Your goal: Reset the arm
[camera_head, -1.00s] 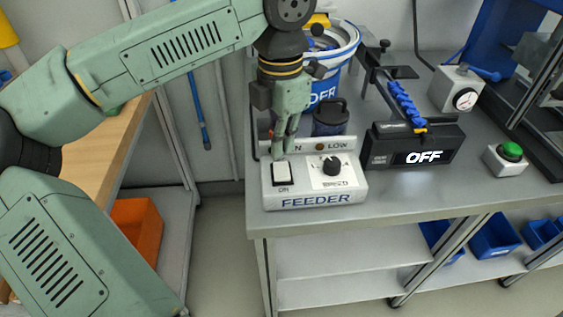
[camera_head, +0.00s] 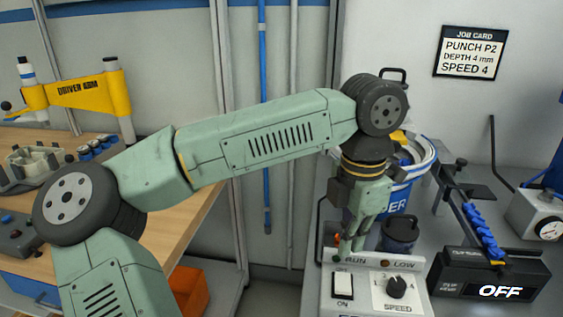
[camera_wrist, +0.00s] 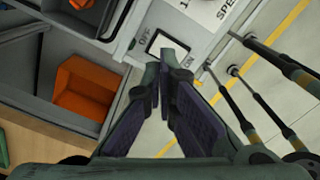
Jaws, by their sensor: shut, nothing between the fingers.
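My arm (camera_head: 265,135) reaches across from the left, bent down at the wrist. My gripper (camera_head: 349,248) points down with its fingers shut and empty, just above and behind the white rocker switch of the feeder box (camera_head: 372,305). In the wrist view my gripper (camera_wrist: 168,65) has its narrow tips close beside the rocker switch (camera_wrist: 167,46), which is marked OFF and ON. I cannot tell whether the tips touch the box.
A wooden bench (camera_head: 165,215) is at left. A job card (camera_head: 470,53) hangs on the wall.

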